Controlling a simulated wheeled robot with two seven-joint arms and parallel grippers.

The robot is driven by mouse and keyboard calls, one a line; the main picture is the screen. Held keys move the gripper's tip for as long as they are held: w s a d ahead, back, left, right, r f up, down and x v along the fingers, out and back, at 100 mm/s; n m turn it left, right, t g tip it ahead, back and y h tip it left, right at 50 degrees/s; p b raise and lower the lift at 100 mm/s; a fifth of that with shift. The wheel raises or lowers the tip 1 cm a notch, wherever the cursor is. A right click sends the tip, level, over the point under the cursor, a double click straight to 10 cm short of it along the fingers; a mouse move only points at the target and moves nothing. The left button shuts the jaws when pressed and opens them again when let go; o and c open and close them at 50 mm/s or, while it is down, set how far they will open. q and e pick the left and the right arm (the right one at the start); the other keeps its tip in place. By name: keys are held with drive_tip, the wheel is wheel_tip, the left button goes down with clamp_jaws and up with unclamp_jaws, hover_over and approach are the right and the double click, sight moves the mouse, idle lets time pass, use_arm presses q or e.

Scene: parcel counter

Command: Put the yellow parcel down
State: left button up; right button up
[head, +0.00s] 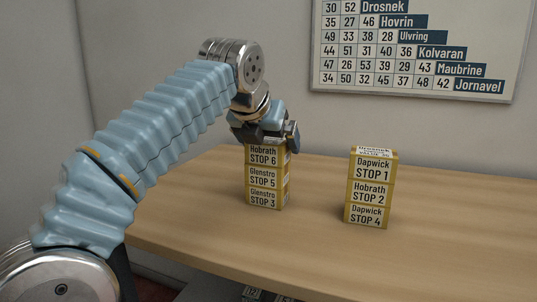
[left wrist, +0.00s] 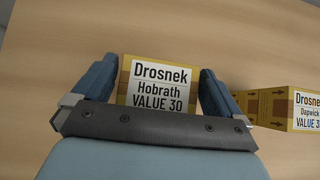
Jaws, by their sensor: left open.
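Two stacks of yellow parcels stand upright on the wooden counter. The left stack has a top parcel (head: 262,157) marked Hobrath STOP 6, over a Glenstro STOP 5 parcel (head: 264,178) and a Glenstro STOP 3 parcel (head: 265,198). My left gripper (head: 267,138) is at the top of this stack and hides the top parcel's upper part. In the left wrist view its fingers are open, one on each side of the top parcel (left wrist: 158,83), whose top label reads Drosnek, Hobrath, VALUE 30. Whether the fingers touch it I cannot tell. My right gripper is out of view.
The right stack has parcels marked Dapwick STOP 1 (head: 372,168), Hobrath STOP 2 (head: 370,192) and Dapwick STOP 4 (head: 367,215), with a gap between the stacks. The counter (head: 460,235) is clear to the right. A number chart (head: 415,50) hangs on the wall.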

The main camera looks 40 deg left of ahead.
use_arm(q)
drive_tip(key=shift+x, duration=0.9)
drive_tip(key=shift+r, duration=0.1)
drive_tip(key=c, duration=1)
